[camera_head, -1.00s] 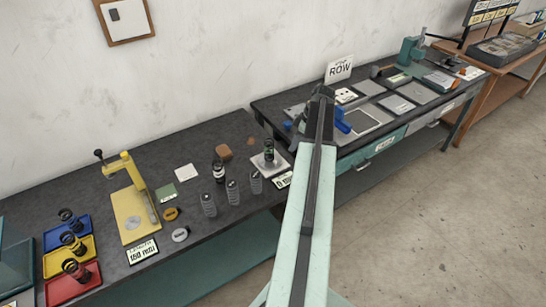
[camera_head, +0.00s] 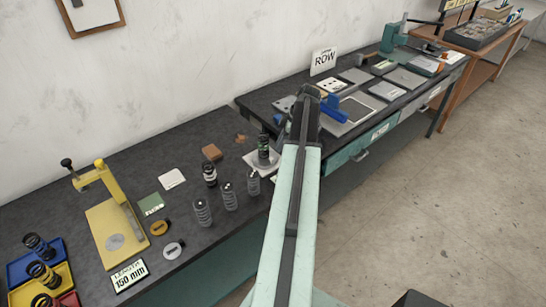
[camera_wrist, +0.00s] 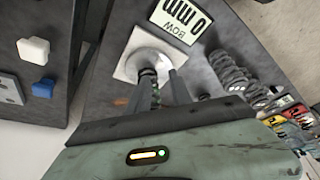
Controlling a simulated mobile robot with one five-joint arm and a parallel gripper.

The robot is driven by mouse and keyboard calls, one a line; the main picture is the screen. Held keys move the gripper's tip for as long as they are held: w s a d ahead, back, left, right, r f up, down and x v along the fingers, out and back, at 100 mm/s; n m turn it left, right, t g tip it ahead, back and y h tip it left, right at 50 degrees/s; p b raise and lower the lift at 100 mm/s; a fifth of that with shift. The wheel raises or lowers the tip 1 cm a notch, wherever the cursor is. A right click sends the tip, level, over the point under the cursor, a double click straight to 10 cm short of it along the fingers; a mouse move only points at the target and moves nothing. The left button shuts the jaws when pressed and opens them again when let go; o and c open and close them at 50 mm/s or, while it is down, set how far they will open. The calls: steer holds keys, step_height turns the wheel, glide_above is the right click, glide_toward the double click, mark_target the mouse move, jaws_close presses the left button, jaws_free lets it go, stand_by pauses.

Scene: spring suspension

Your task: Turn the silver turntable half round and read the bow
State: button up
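The silver turntable (camera_head: 250,161) is a round disc on a pale square base on the dark bench, left of my arm. A dark spring with green on it (camera_head: 264,152) stands upright on it. In the wrist view the turntable (camera_wrist: 146,60) is at upper centre, with the spring (camera_wrist: 148,92) between my fingers. My gripper (camera_wrist: 160,76) is open, one finger to each side of the spring; I cannot tell if either touches. The bow card (camera_wrist: 181,18) beside the turntable reads "0 mm BOW". My arm covers most of that card in the head view.
Several grey springs (camera_head: 229,196) stand close in front of the turntable. A yellow press (camera_head: 113,235) and a "150 mm" length card (camera_head: 130,275) are further left. A second bench with a "ROW" sign (camera_head: 324,61) and a blue block (camera_head: 334,110) lies beyond my arm.

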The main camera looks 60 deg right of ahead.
mark_target(272, 158)
steer(key=b+x, duration=0.6)
steer(key=x, duration=0.1)
steer(key=shift+f, duration=0.2)
steer(key=shift+r, duration=0.1)
jaws_close()
